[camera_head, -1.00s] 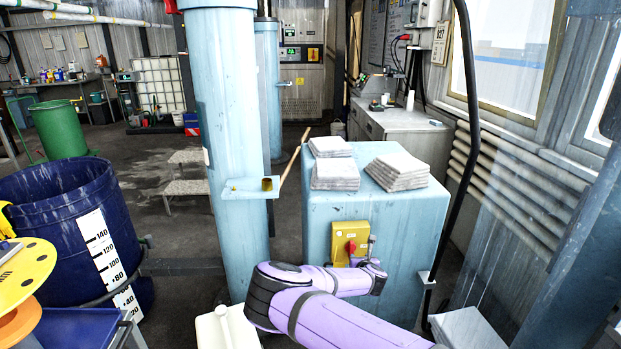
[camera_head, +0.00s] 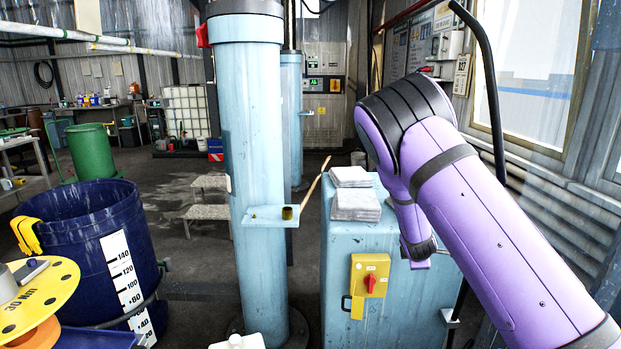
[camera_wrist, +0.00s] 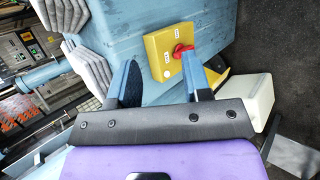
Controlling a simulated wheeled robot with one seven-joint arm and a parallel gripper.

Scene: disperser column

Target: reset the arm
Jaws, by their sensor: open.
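My purple arm (camera_head: 455,190) rises at the right of the head view and bends down in front of the pale blue cabinet. Its fingers are hidden there. In the wrist view my gripper (camera_wrist: 160,75) is open, with its two blue-and-black fingers apart and nothing between them. A yellow switch box (camera_head: 370,270) with a red knob (camera_head: 370,284) is on the cabinet front. In the wrist view the box (camera_wrist: 166,48) and knob (camera_wrist: 183,48) lie beyond the fingertips, apparently apart from them.
The blue cabinet (camera_head: 338,240) carries white folded stacks (camera_head: 355,204). A pale blue column (camera_head: 258,170) with a small bracket stands left of it. A dark blue drum (camera_head: 75,240) and yellow reel (camera_head: 35,298) are at left. A white container (camera_head: 240,342) is at the bottom.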

